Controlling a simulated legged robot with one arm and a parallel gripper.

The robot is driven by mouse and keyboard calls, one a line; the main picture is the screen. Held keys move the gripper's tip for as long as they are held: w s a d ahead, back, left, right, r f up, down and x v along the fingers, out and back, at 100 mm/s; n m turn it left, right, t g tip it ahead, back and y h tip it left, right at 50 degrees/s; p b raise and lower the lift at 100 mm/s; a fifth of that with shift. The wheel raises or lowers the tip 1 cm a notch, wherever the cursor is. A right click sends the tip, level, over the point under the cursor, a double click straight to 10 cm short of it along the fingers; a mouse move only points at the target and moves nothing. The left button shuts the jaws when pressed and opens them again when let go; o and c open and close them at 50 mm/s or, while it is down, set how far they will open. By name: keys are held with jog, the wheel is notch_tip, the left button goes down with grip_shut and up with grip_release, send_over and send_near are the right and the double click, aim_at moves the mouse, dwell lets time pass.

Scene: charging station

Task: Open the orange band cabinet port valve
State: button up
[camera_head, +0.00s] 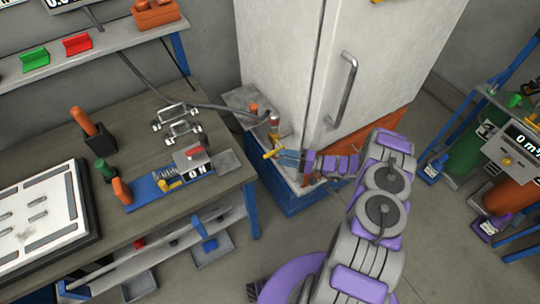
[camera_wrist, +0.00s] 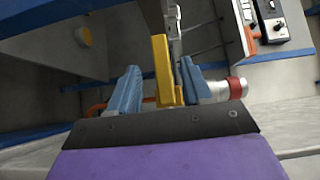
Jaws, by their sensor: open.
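The white cabinet (camera_head: 285,60) with an orange band (camera_head: 395,130) along its lower right side stands at the middle back on a blue base. At its lower left corner is a port valve with a yellow handle (camera_head: 271,153), partly hidden by my gripper (camera_head: 282,156). In the wrist view the yellow handle (camera_wrist: 162,65) stands between the two blue fingers of my gripper (camera_wrist: 160,75), which are open on either side of it. A pale cylinder with a red band (camera_wrist: 235,88) lies just right of the right finger. Whether a finger touches the handle I cannot tell.
A rack with green (camera_head: 465,150) and orange (camera_head: 508,196) cylinders stands at right.

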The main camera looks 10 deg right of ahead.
aim_at(272, 155)
jog(key=shift+b+x, duration=0.5)
jog(key=shift+x, duration=2.55)
grip_shut()
